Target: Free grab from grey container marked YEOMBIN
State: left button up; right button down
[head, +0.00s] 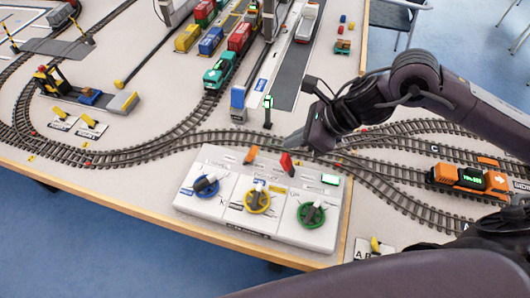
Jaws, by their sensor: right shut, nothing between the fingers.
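I cannot make out a grey container marked YEOMBIN at this size. Several small containers ride on wagons at the top, among them a red one (240,37), a blue one (211,41) and a yellow one (188,38). A white control panel (228,222) at the table's front edge has a blue dial (207,187), a yellow dial (257,200) and a green dial (311,214). An orange lever (251,155) and a red lever (287,163) stand behind them. My right gripper (291,144) is shut and empty, just above and behind the red lever; I cannot tell if they touch. My left gripper is out of view.
Model tracks (150,150) curve across the table behind the panel. A teal locomotive (219,72) stands on the track further back. An orange and black locomotive (468,180) stands at the right. A small yellow crane (50,82) is at the left. Chairs stand beyond the table.

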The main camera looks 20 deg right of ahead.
aim_at(252, 149)
jog(key=shift+a, duration=0.1)
jog(key=p+x, duration=0.1)
jog(key=x, duration=0.9)
jog(key=shift+w+a+r, duration=0.15)
jog(key=shift+w+r, duration=0.05)
jog(key=shift+r, duration=0.05)
dwell(0.6)
jog(key=shift+w+a+r+b, duration=0.2)
jog(key=shift+w+a+b, duration=0.1)
jog(key=shift+b, duration=0.4)
jog(key=a+b, duration=0.1)
jog(key=w+a+r+b, duration=0.1)
jog(key=shift+w+b, duration=0.15)
jog(key=shift+b, duration=0.15)
jog(key=shift+r, duration=0.15)
jog(key=shift+r+p, duration=0.6)
jog(key=shift+r, duration=0.2)
jog(key=shift+r, duration=0.1)
